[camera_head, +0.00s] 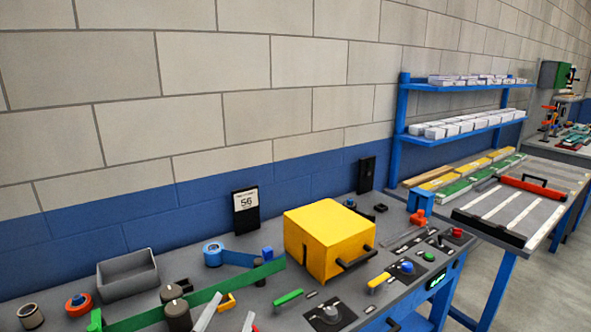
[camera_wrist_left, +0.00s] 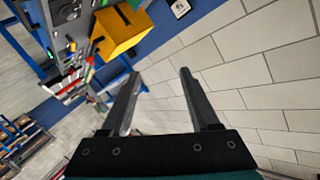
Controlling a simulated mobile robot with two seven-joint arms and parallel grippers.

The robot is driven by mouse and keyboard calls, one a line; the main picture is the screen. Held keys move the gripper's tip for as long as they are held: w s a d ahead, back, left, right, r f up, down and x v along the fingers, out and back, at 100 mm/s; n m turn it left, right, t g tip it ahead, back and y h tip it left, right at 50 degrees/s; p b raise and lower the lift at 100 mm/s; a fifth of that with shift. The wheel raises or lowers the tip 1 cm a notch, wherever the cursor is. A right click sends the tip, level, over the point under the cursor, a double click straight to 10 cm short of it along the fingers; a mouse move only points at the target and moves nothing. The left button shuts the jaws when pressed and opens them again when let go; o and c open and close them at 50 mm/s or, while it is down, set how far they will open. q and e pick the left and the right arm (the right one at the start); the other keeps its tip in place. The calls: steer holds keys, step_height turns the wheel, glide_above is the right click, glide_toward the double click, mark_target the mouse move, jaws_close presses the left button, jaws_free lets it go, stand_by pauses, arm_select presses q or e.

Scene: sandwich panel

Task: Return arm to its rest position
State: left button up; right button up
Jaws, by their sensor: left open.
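My left gripper (camera_wrist_left: 160,82) shows in the left wrist view. Its two dark fingers stand wide apart with nothing between them. The fingertips point toward the pale block wall, clear of the bench and its objects. In the head view I cannot clearly make out the left gripper. My right gripper is not in view.
A yellow box (camera_head: 322,240) with a dark handle stands on the grey bench, also seen in the wrist view (camera_wrist_left: 122,32). Near it are a grey bin (camera_head: 127,276), blue tape (camera_head: 213,254), a green bar (camera_head: 225,292) and a calendar (camera_head: 246,211). Blue shelving (camera_head: 402,110) stands right.

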arm_select(q)
steer(key=s+a+f+n+g+y, duration=0.1)
steer(key=s+a+f+n+g, duration=0.2)
steer(key=s+f+g, duration=0.55)
steer(key=s+a+f+n+g, duration=0.2)
steer(key=s+a+f+g, duration=0.15)
steer(key=s+f, duration=0.85)
step_height(320, 180, down, 22)
steer(key=s+f+g+b, duration=0.1)
steer(key=s+b, duration=0.2)
steer(key=s+a+f+g+b, duration=0.1)
steer(key=s+f+b, duration=0.2)
steer(key=s+f, duration=1.1)
step_height(320, 180, down, 3)
steer(key=shift+s+a+r+g+b, duration=0.1)
steer(key=shift+s+a+g+b, duration=0.2)
steer(key=shift+a+g, duration=0.1)
